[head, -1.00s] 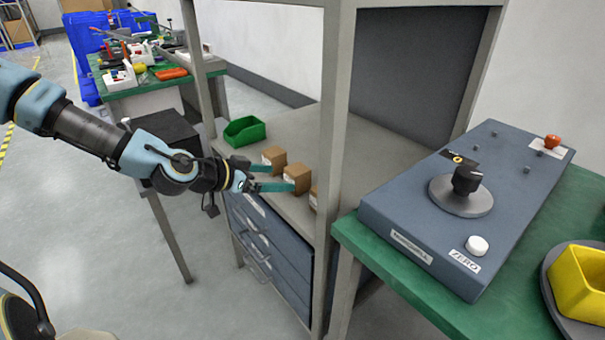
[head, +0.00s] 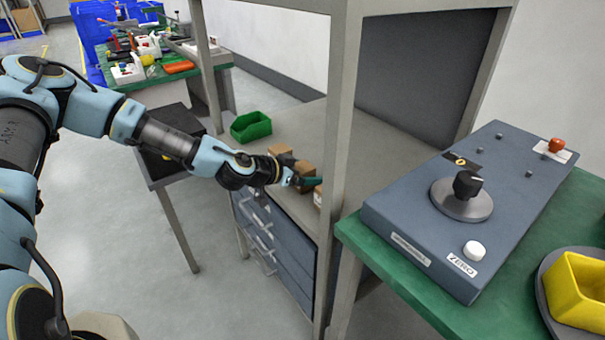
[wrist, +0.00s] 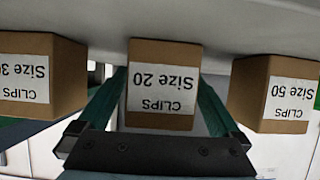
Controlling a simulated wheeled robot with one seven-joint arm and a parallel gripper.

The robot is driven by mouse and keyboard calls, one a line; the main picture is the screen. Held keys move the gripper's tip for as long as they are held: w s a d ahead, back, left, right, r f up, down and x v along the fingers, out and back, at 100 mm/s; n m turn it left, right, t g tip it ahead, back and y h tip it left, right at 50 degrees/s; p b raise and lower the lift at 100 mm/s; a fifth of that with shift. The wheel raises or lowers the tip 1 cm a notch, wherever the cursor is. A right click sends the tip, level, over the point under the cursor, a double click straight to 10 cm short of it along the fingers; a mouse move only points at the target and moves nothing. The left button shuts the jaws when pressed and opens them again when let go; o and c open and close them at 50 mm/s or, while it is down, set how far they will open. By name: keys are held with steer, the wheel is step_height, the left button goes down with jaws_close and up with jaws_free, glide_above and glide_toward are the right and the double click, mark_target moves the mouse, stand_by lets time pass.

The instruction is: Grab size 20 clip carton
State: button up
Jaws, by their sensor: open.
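The size 20 clip carton (wrist: 163,85) is a brown box with a white label, upside down in the wrist view, at its middle. In the head view it is the middle box (head: 306,168) on the shelf, partly hidden by my gripper. My gripper (wrist: 158,112) is open, with one teal finger on each side of this carton. I cannot tell whether the fingers touch it. In the head view my gripper (head: 302,174) reaches in at the shelf's front edge.
A size 50 carton (wrist: 275,92) and another clips carton (wrist: 42,75), its size cut off, flank it closely. A green bin (head: 250,126) stands behind on the shelf (head: 375,160). A grey rack post (head: 338,150) rises just right of the cartons.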

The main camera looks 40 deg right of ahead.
steer(key=c, duration=1.5)
